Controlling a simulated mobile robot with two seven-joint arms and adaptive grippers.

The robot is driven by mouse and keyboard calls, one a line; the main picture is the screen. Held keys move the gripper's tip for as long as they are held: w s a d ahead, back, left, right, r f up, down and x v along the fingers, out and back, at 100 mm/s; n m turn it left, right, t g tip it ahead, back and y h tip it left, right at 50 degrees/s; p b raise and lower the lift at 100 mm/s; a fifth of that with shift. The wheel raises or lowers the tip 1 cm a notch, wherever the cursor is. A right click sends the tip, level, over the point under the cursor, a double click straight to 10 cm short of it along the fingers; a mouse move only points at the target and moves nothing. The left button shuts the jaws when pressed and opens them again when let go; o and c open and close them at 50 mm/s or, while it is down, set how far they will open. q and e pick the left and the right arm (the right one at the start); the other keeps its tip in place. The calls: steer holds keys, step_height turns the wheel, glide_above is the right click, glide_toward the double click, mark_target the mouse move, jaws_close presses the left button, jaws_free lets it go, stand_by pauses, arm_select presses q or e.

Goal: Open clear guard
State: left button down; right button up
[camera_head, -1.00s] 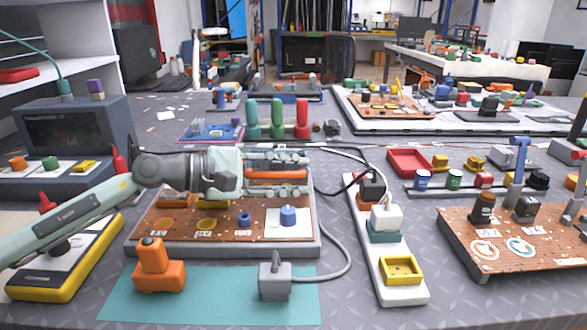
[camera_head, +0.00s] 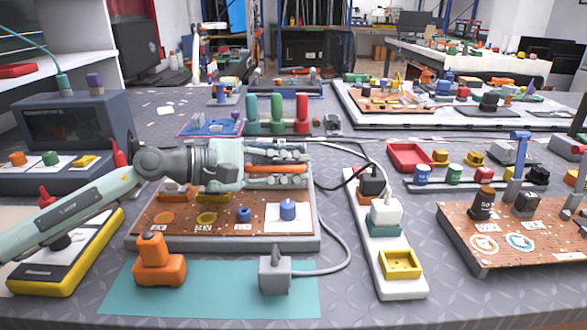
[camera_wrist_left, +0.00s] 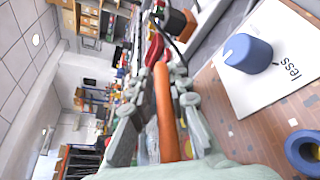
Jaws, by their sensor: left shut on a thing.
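My left gripper (camera_head: 277,168) is shut on an orange bar (camera_head: 276,170), at the back right of the brown board (camera_head: 180,230). The left wrist view also shows the orange bar (camera_wrist_left: 166,115) between the fingers. No clear guard panel can be made out in either view, and I cannot tell whether the bar belongs to one. Below the gripper, a blue knob (camera_head: 288,210) stands on a white card at the board's right; the wrist view shows this knob (camera_wrist_left: 247,54) uncovered by the fingers. My right gripper is not in view.
A white power strip (camera_head: 397,285) with plugs stands right of the board. A grey plug (camera_head: 275,275) and an orange block (camera_head: 155,262) rest on the teal mat (camera_head: 215,300) in front. Green and red cylinders (camera_head: 302,113) stand behind the gripper.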

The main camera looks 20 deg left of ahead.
arm_select(q)
steer(key=shift+s+d+f, duration=0.1)
steer(key=shift+s, duration=0.05)
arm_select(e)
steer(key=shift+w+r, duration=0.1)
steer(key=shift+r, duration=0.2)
